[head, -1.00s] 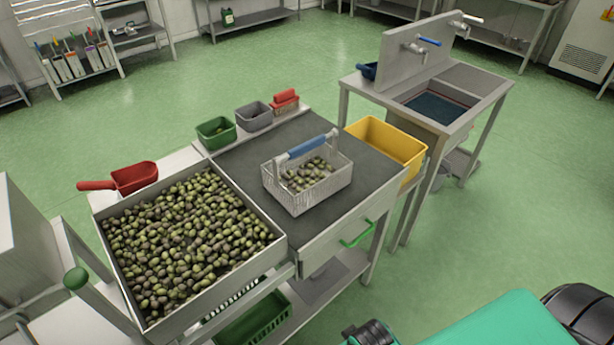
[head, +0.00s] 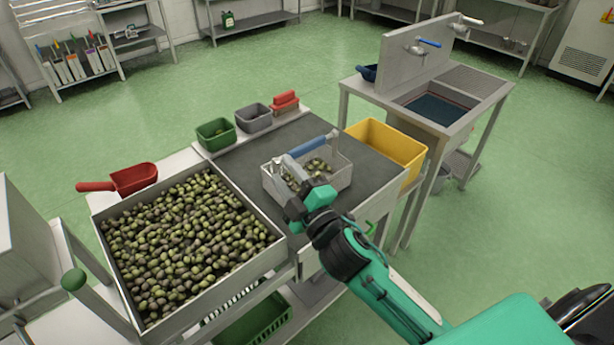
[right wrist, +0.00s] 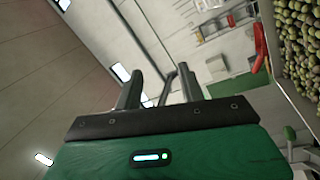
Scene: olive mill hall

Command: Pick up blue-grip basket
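The blue-grip basket (head: 338,178) is a light grey open basket holding some olives. It stands on the dark mat of the work table. Its blue grip (head: 309,146) runs along the top of the raised handle. My right gripper (head: 284,165) is over the near left part of the basket, close to the left end of the handle, and covers part of the basket and its olives. My left gripper is not in view.
A large tray of olives (head: 267,256) is left of the mat, with a red scoop (head: 135,178) behind it. A yellow bin (head: 398,148) is at the right, before the sink.

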